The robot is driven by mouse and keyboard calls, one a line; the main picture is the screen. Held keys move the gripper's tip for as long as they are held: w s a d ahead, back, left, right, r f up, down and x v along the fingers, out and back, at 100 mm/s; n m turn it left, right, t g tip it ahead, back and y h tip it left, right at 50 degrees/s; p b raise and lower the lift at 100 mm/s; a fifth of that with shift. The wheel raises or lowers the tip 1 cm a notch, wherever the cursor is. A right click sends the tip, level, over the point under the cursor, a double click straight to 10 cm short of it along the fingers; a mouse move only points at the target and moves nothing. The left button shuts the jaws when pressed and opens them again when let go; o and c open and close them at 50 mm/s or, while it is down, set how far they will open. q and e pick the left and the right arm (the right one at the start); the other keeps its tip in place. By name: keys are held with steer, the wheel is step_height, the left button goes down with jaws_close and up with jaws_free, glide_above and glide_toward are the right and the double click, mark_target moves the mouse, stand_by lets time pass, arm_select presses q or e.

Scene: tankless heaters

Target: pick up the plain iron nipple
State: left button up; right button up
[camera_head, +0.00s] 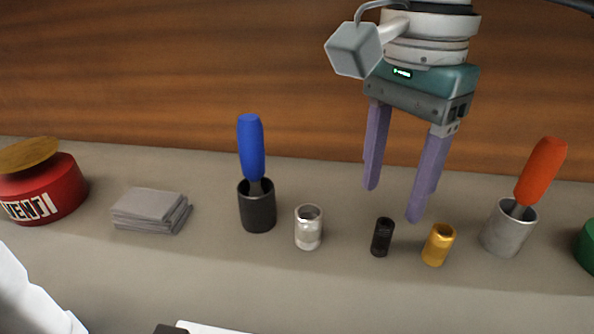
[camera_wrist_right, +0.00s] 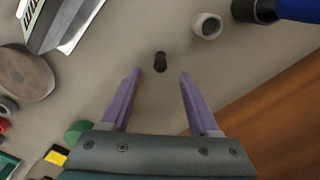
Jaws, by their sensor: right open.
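The plain iron nipple is the small black upright cylinder (camera_head: 382,238) on the grey counter, between a silver nipple (camera_head: 308,228) and a gold nipple (camera_head: 438,245). My right gripper (camera_head: 393,204) is open and empty, pointing down above and behind the black nipple in the head view. In the right wrist view, the black nipple (camera_wrist_right: 160,62) shows centred in the gap at the ends of the spread purple fingers (camera_wrist_right: 160,74). I see no contact with it. The silver nipple (camera_wrist_right: 206,26) is up and to the right there. My left gripper is not in view.
A black cup (camera_head: 257,208) with a blue-handled tool stands left of the nipples. A grey cup (camera_head: 501,232) with an orange-handled tool stands right. A stack of grey sheets (camera_head: 150,211) and a red tin (camera_head: 50,189) are farther left. A wooden wall (camera_head: 200,70) rises behind.

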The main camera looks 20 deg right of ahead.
mark_target(386, 222)
steer(key=f, duration=0.6)
steer(key=shift+d+f, duration=0.2)
steer(key=shift+f, duration=0.1)
steer(key=shift+w, duration=0.1)
jaws_close()
